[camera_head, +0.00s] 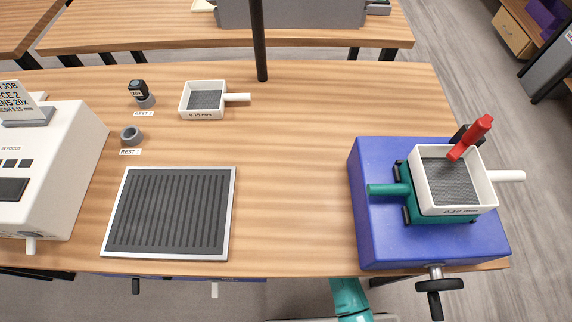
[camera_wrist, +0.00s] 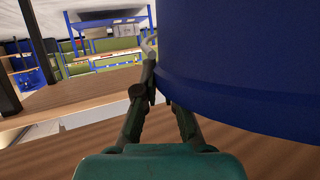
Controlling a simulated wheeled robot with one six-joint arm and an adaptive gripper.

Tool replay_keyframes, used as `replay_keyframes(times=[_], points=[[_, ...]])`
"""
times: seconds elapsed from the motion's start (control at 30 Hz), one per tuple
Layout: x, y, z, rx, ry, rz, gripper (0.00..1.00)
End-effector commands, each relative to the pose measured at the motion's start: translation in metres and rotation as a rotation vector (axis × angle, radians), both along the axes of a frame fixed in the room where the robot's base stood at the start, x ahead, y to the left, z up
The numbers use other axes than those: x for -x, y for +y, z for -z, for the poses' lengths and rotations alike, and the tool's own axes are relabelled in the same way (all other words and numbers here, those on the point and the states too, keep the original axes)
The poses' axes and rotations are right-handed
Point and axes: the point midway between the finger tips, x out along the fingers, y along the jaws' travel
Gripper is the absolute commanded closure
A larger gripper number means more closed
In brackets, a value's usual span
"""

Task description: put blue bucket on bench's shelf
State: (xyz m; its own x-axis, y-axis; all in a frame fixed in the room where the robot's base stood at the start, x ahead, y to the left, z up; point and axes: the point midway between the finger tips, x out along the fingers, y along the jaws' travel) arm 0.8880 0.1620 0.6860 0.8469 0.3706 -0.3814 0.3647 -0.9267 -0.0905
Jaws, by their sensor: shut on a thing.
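The blue bucket (camera_wrist: 240,65) fills the upper right of the wrist view, very close to the camera. My gripper (camera_wrist: 158,84) is shut on it at its left side; the exact grip point is partly hidden by the bucket. A thin pale curved piece, perhaps its handle, shows just above the fingers. The bucket is not seen in the head view, where only a teal part of my arm shows below the bench's front edge. The wooden bench (camera_head: 290,190) spans the head view; its shelf cannot be made out there.
On the bench are a grey ribbed tray (camera_head: 170,213), a small white sieve (camera_head: 204,99), and a blue block (camera_head: 375,230) with another sieve (camera_head: 450,180). A dark post (camera_head: 258,40) stands behind. In the wrist view, a wooden surface (camera_wrist: 90,92) lies at left, with blue-framed shelving beyond.

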Motion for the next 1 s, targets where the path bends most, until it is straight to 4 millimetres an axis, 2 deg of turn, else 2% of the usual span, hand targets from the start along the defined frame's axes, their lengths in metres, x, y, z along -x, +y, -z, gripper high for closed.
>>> replay_keyframes(times=[0.17, 0.6, 1.0], points=[[-0.009, 0.004, -0.001, -0.001, -0.003, 0.0, 1.0], [-0.009, 0.004, 0.033, -0.002, -0.001, 0.002, 1.0], [-0.009, 0.004, 0.036, -0.002, -0.001, 0.001, 1.0]])
